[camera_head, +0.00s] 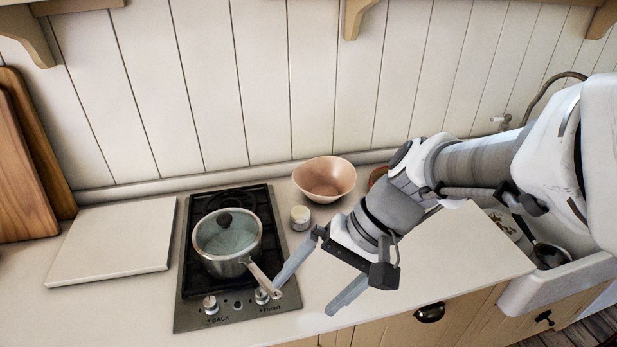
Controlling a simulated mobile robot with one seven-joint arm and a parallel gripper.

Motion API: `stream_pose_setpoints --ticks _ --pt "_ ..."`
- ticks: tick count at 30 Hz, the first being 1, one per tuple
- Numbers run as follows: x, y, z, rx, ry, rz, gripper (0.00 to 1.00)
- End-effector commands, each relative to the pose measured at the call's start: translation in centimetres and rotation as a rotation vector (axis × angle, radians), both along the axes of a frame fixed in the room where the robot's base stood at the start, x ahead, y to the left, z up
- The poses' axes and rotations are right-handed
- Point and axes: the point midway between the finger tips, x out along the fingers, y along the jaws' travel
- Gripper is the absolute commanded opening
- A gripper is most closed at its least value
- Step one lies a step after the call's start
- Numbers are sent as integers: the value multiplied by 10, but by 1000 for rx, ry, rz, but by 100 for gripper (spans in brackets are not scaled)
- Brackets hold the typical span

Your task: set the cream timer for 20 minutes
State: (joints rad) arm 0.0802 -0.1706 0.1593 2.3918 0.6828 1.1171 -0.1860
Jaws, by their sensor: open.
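A small cream timer (300,217), a short round cylinder, stands on the counter between the stove's right edge and the pink bowl. Its dial marks are too small to read. My gripper (315,293) is open and empty, fingers pointing down and left. In the picture it is below and to the right of the timer, near the counter's front edge. One finger overlaps the stove's right edge in view. The gripper looks apart from the timer.
A lidded pot (227,243) sits on the black stove (196,288), its handle reaching toward my gripper. A pinkish bowl (325,177) stands behind the timer. A pale board (113,242) lies at left. A sink (560,280) is at right. Counter right of the timer is partly clear.

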Motion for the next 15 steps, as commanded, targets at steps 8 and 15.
stream_pose_setpoints --ticks 8,15 --pt "2 -44 8 -180 -164 -20 100" --pt "16 -83 14 -302 -280 -114 100"
